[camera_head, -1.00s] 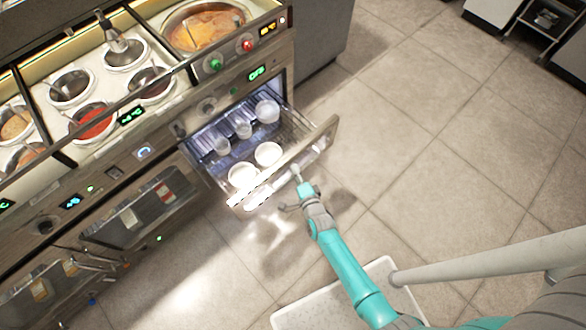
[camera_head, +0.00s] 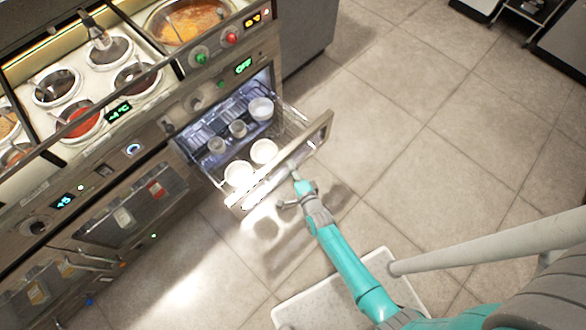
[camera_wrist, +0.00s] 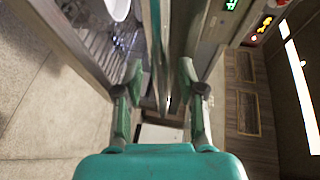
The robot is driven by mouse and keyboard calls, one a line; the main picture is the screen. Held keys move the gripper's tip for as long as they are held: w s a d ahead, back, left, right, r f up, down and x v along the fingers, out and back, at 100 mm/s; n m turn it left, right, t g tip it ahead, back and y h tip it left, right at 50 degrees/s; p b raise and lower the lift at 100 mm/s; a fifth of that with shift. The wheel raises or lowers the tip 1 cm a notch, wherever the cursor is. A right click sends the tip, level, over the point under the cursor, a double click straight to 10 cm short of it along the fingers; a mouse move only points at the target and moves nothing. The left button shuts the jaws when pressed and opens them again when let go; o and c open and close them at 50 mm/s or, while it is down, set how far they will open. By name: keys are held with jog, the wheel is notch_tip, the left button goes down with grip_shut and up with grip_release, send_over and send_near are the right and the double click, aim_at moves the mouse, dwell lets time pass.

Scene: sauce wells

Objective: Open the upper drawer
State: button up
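The upper drawer (camera_head: 318,136) stands pulled out of the counter on the right part of the cabinet in the head view, with its lit inside showing. It holds several white and clear cups (camera_head: 262,151). My gripper (camera_head: 289,190) is at the outer side of the drawer front, near its lower middle. In the wrist view my gripper (camera_wrist: 162,98) has its two teal fingers apart. A long narrow bar or panel edge (camera_wrist: 157,45) of the drawer runs between them, with gaps visible on both sides. Whether either finger touches it I cannot tell.
The counter top holds sauce wells (camera_head: 78,118) and a large pot (camera_head: 190,20). Closed glass-fronted drawers (camera_head: 130,212) lie to the lower left. Tiled floor (camera_head: 420,130) is clear to the right. Dark shelving (camera_head: 530,12) stands at the top right.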

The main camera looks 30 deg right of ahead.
jog(key=v, duration=1.2)
jog(key=shift+s, duration=0.15)
dwell(0.4)
jog(key=s+r+n, duration=0.9)
jog(key=s+r, duration=0.3)
jog(key=r, duration=0.3)
jog(key=s+a+r+n+g+y, duration=0.1)
jog(key=s+r+n, duration=0.8)
jog(key=s+r, duration=0.3)
notch_tip(320, 180, up, 3)
jog(key=shift+s+r, duration=0.15)
jog(key=shift+s, duration=0.05)
